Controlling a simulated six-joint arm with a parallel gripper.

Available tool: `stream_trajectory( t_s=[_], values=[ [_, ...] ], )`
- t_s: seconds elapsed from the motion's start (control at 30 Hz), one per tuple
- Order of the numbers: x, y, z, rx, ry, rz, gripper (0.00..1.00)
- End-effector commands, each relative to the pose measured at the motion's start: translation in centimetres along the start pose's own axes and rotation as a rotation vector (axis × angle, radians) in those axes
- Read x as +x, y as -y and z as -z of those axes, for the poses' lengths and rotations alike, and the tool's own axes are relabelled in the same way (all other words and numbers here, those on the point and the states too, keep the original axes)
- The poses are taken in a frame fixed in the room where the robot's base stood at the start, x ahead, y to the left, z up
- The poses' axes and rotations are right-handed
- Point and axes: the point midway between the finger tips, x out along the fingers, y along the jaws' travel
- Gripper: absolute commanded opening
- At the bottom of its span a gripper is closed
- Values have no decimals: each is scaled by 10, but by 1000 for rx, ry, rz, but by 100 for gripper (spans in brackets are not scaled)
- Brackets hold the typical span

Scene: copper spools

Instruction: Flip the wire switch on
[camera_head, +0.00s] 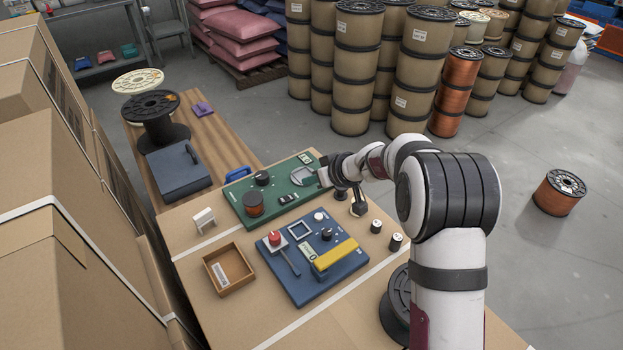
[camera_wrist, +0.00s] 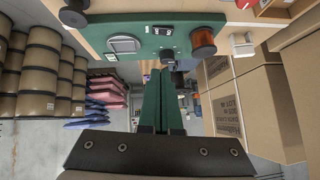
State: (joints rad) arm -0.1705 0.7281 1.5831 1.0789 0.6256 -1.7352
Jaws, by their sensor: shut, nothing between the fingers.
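A green board (camera_head: 270,212) lies on the cardboard-topped surface. It carries a small black-and-white switch (camera_head: 289,198), a black knob (camera_head: 262,178), a copper spool (camera_head: 254,205) and a pale square frame (camera_head: 302,175). No readable label shows which part is the wire switch. In the wrist view the green board (camera_wrist: 142,22) is at the top, with the black-and-white switch (camera_wrist: 163,31) on it and a dark knob (camera_wrist: 168,54) near its edge. My gripper (camera_wrist: 162,78) is shut and empty, its green fingers pointing at that edge. I cannot tell whether they touch.
A blue board (camera_head: 290,281) with a red button (camera_head: 275,238) and a yellow bar (camera_head: 335,255) lies in front. A wooden tray (camera_head: 228,268) and a small white stand (camera_head: 204,220) are at left. Tall cardboard boxes (camera_head: 60,190) wall off the left side.

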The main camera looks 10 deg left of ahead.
Motion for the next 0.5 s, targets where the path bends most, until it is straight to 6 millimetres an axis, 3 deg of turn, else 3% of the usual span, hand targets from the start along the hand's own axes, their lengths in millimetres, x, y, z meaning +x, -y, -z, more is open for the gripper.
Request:
stream_trajectory(
  t_s=[0.1,0.33,0.5],
  values=[
    [0,16,4,-3,-3,4,0],
    [1,15,4,-1,-2,2,0],
    [22,15,3,0,0,3,0]
  ],
)
